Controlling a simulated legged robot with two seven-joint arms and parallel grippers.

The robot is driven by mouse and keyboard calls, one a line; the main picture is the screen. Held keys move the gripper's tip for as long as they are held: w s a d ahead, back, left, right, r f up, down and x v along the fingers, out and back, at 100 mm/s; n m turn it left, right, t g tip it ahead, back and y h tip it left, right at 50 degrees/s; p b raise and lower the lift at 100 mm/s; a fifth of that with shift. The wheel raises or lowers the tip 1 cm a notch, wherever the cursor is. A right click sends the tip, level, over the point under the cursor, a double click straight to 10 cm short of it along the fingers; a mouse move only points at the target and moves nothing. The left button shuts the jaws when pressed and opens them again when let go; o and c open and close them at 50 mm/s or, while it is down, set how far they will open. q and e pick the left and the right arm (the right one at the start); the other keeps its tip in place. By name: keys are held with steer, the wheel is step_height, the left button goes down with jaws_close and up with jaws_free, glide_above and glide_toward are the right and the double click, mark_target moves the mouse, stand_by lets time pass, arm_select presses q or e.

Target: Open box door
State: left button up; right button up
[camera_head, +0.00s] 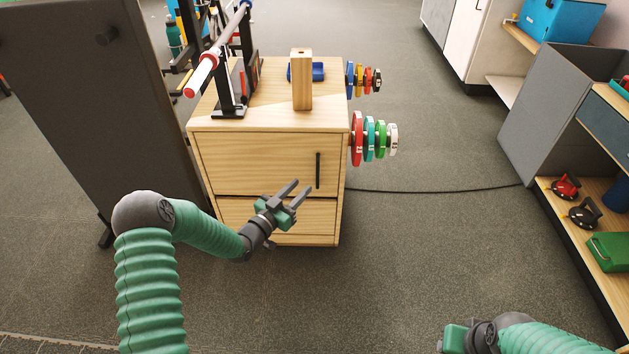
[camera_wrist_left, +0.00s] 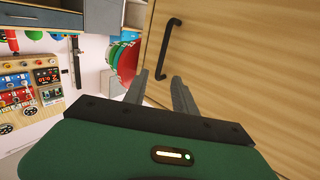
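The wooden box (camera_head: 225,150) stands on the floor with its door (camera_head: 255,165) shut. A black vertical bar handle (camera_head: 318,170) is on the door's right side; it also shows in the left wrist view (camera_wrist_left: 168,48). My left gripper (camera_head: 302,190) is open in front of the door, a little below and left of the handle. In the left wrist view its two fingers (camera_wrist_left: 160,85) are apart with nothing between them, and the handle is beyond the fingertips. My right gripper (camera_head: 450,338) is at the bottom edge, mostly cut off, and its fingers cannot be made out.
Coloured weight plates (camera_head: 368,138) stick out from the box's right side. A barbell rack (camera_head: 232,85) and a wooden block (camera_head: 302,80) stand on top. A dark panel (camera_head: 95,100) is close on the left. The floor in front and right is open, with a black cable (camera_head: 440,191).

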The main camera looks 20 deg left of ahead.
mark_target(314, 173)
arm_select(q)
steer(key=b+x, duration=0.3)
steer(key=x, duration=0.5)
steer(key=shift+w, duration=0.25)
jaws_close()
stand_by(0.9)
